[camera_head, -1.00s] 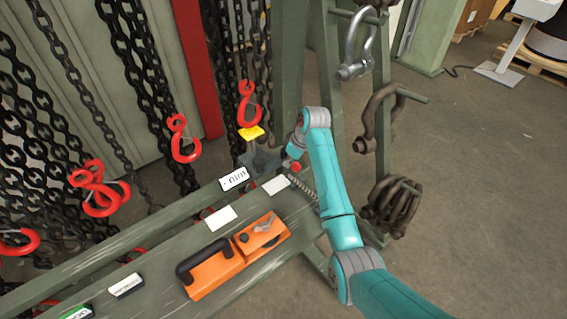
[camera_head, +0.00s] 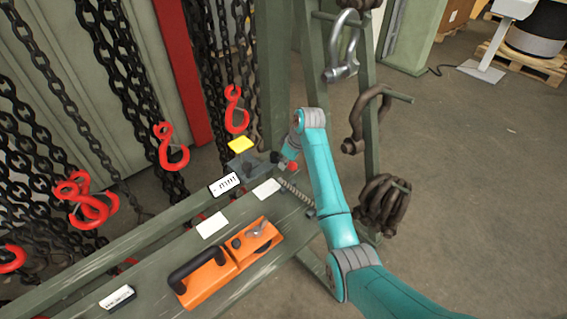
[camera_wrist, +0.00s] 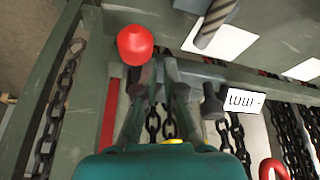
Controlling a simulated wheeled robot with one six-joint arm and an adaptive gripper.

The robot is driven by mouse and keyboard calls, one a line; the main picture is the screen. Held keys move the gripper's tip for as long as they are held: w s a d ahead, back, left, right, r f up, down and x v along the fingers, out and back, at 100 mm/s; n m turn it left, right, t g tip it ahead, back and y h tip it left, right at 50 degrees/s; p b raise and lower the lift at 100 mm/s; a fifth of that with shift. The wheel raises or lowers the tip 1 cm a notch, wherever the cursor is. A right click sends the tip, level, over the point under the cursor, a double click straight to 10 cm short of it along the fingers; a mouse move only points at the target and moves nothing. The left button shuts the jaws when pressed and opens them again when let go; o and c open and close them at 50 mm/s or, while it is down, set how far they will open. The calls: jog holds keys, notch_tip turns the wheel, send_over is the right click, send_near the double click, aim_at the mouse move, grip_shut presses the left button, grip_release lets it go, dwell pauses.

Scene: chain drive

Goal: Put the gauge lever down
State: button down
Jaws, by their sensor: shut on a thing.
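The gauge lever shows as a grey bar (camera_wrist: 195,72) with a red knob (camera_wrist: 135,45) in the wrist view. My gripper (camera_wrist: 158,75) is shut on the bar beside the knob. In the head view the red knob (camera_head: 293,166) shows at my gripper (camera_head: 279,158), over the far end of the green beam (camera_head: 180,245). A dark grey block (camera_head: 243,163) with a yellow piece (camera_head: 240,145) is just left of my gripper. I cannot tell whether the lever touches the beam.
A white marked label (camera_head: 225,184) and blank white plates (camera_head: 212,225) lie on the beam. An orange box (camera_head: 228,262) with a black handle is nearer. Chains with red hooks (camera_head: 236,110) hang left and behind. A rack with shackles (camera_head: 343,45) stands right.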

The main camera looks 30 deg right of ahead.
jog(key=shift+s+d+f, duration=0.3)
jog(key=shift+s+f, duration=0.1)
jog(key=w+a+v, duration=0.1)
jog(key=v, duration=0.6)
jog(key=shift+s+d+r, duration=0.2)
jog(key=shift+d+r, duration=0.1)
jog(key=shift+r, duration=0.35)
